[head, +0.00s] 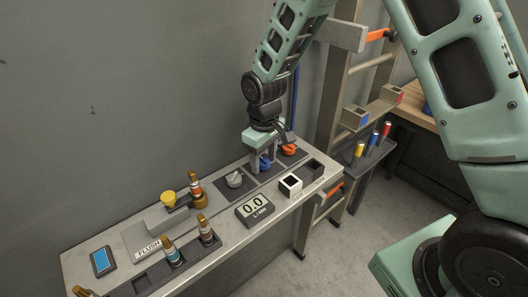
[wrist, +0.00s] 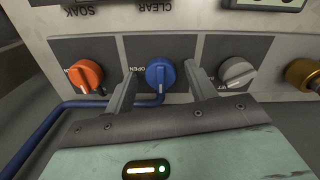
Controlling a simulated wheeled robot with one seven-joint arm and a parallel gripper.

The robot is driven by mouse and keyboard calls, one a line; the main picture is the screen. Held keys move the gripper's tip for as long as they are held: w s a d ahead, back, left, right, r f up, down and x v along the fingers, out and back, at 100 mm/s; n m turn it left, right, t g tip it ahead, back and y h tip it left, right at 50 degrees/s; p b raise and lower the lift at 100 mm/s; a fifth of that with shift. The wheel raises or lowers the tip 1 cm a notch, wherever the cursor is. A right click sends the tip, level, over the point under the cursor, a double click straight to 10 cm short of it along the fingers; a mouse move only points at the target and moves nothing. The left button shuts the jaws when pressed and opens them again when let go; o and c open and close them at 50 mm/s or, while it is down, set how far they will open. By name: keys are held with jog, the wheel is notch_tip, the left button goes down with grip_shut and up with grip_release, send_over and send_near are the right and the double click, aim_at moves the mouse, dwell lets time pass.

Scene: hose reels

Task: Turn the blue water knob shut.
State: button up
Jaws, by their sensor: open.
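The blue water knob (wrist: 160,72) is in the middle of the wrist view, on a dark square plate. A light mark on it points toward the bottom of that view, and the word OPEN shows beside it. In the head view the blue knob (head: 265,162) is partly hidden by my gripper. My gripper (head: 264,158) is open above the bench, with its fingers (wrist: 160,85) on either side of the blue knob. I cannot tell whether either finger touches it.
An orange knob (wrist: 86,74) and a grey knob (wrist: 237,72) flank the blue one closely. A blue hose (wrist: 50,125) runs beside the knobs. A ladder-like rack (head: 335,110) stands right.

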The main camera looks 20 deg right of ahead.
aim_at(264, 159)
notch_tip(264, 159, up, 17)
jog(key=b, duration=0.1)
jog(key=shift+r, duration=0.2)
dwell(0.5)
jog(key=s+a+f, duration=0.2)
jog(key=s+a, duration=0.1)
jog(key=s, duration=1)
jog(key=s+a+f+n, duration=0.1)
jog(key=s+a+f, duration=0.2)
jog(key=s, duration=1.1)
jog(key=shift+a+n+y, duration=0.15)
jog(key=shift+n+y, duration=0.15)
